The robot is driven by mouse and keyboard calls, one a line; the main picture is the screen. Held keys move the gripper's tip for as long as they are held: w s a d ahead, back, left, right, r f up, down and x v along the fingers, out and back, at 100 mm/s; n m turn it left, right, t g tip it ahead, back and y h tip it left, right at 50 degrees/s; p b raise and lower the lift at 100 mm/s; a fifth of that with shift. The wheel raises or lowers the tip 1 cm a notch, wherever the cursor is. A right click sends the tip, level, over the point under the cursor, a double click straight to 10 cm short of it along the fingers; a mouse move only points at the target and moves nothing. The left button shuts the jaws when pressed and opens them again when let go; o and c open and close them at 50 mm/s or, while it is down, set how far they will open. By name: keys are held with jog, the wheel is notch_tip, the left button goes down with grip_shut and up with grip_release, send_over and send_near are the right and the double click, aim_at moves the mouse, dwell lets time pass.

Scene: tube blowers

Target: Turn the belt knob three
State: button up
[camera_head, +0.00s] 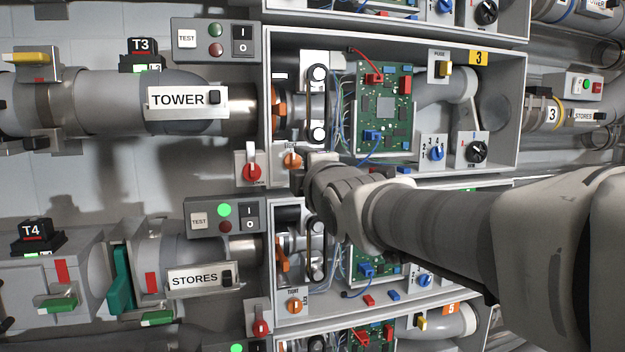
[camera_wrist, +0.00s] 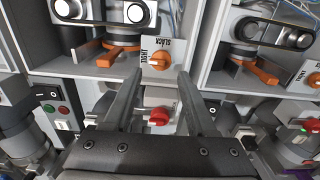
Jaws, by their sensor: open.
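The belt (camera_head: 317,102) with two pulleys is above the knob.
A red knob (camera_head: 252,172) is just left of the orange knob; it also shows between my fingers in the wrist view (camera_wrist: 158,116). Unit four's orange knob (camera_head: 294,306) is below. Box walls, a circuit board (camera_head: 384,105) and wires are close to my arm.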

jog(key=p+v, duration=0.1)
jog(key=v, duration=1.1)
jog(key=shift+p, duration=0.35)
jog(key=shift+s+d, duration=0.1)
jog(key=s+d+f+m+g+h, duration=0.3)
jog(key=s+d+f+m+g, duration=0.4)
jog(key=f+m, duration=0.45)
jog(key=s+d+f+m+g+h, duration=0.2)
jog(key=s+d+f+m+g, duration=0.3)
jog(key=s+f+m, duration=0.6)
notch_tip(320, 180, up, 20)
jog(key=w+n+p, duration=0.1)
jog(key=w+p, duration=0.1)
jog(key=p, duration=1.9)
jog(key=shift+a, duration=0.1)
